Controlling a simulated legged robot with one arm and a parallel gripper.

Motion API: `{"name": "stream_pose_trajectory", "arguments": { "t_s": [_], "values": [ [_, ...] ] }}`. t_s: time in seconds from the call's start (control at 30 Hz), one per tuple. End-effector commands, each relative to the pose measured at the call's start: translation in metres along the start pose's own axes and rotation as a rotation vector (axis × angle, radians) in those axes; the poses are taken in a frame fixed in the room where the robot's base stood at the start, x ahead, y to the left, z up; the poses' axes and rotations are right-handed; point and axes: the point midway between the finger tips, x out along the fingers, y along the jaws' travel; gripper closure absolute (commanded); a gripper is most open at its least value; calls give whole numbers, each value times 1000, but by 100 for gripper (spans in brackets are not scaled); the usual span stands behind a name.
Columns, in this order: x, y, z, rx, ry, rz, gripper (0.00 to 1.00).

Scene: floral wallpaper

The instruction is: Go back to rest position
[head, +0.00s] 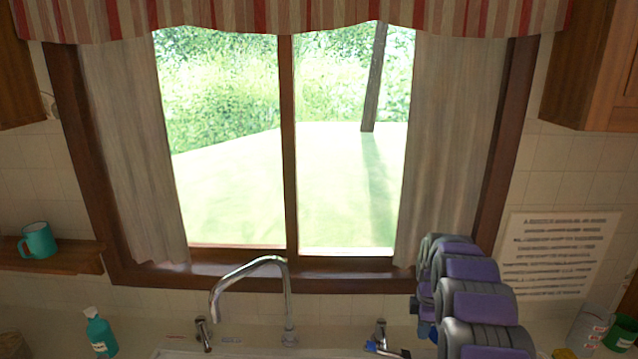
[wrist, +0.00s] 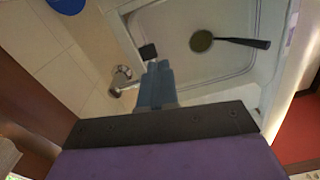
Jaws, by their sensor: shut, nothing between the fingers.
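My gripper (wrist: 157,70) shows in the wrist view as two blue-grey fingers side by side. They are shut with nothing visible between them. It is near a metal tap handle (wrist: 121,78) and the edge of the white sink (wrist: 178,72). In the head view, my purple and grey arm reaches in from the lower right, in front of the right curtain and window frame. The gripper itself cannot be made out clearly there.
A ladle-like utensil (wrist: 202,41) with a dark handle lies in the sink. The curved faucet (head: 285,295) stands below the window. A teal bottle (head: 100,333) is at lower left, and a teal mug (head: 38,241) sits on a wooden shelf (head: 60,262). Cans (head: 619,334) stand at far right.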

Motion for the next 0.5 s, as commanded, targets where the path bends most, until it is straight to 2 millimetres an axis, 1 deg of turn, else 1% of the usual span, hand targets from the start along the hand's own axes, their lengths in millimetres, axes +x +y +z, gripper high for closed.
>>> {"name": "stream_pose_trajectory", "arguments": {
  "t_s": [0.03,0.2,0.3,0.37,0.47,0.5],
  "values": [
    [-10,-10,-5,34,-1,0,100],
    [-37,-47,-16,173,-4,-14,100],
    [-52,-70,-22,254,-7,-21,100],
    [-58,-86,-26,303,-9,-29,100],
    [-70,-111,-31,385,-12,-35,100],
    [-74,-122,-33,417,-14,-39,100]
  ]
}}
